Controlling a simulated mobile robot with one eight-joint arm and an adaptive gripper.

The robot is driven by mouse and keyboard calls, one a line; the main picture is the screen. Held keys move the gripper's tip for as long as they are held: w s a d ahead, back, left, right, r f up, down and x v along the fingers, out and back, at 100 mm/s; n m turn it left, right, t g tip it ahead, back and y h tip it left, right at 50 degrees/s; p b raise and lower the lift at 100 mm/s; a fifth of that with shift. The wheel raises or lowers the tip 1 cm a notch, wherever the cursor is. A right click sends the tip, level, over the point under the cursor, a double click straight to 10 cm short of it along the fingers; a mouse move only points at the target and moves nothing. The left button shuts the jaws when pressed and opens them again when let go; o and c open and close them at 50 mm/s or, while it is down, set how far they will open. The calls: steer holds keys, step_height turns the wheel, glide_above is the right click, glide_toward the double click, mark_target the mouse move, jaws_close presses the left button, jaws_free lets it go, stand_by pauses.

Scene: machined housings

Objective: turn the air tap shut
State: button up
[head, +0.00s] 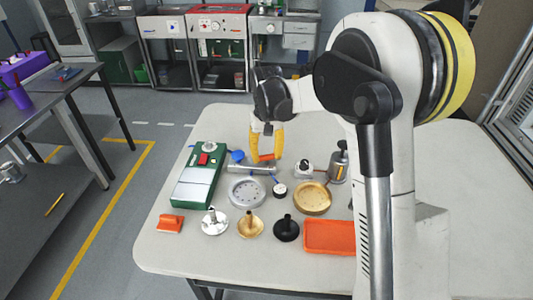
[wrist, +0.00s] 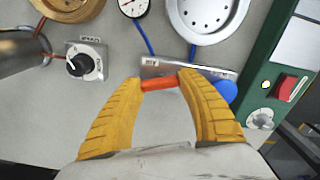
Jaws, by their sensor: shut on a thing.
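The air tap shows as a silver bar-shaped body (head: 248,168) on the table, with an orange-red lever (head: 266,157). In the wrist view the silver body (wrist: 205,72) lies just beyond my fingertips, with the lever (wrist: 160,84) between them. My gripper (head: 266,160) reaches down over the tap. Its yellow fingers (wrist: 161,80) are shut on the lever, one at each end. The lever lies crosswise between the fingers and roughly along the body in the wrist view. The fingertips hide the lever's ends and its joint with the body.
A blue round knob (wrist: 226,91) sits close beside the fingers. The green box (head: 197,178), grey perforated disc (head: 246,192), dial gauge (head: 280,190) and black-knobbed switch (wrist: 82,65) surround the tap. Blue hoses run near it. Several funnel-like parts and an orange tray (head: 329,237) stand at the front.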

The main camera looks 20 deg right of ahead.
mark_target(267, 155)
steer(key=shift+m+p, duration=0.3)
steer(key=shift+m, duration=1.7)
steer(key=o, duration=1.2)
steer(key=shift+c, duration=0.2)
step_height(267, 155, up, 12)
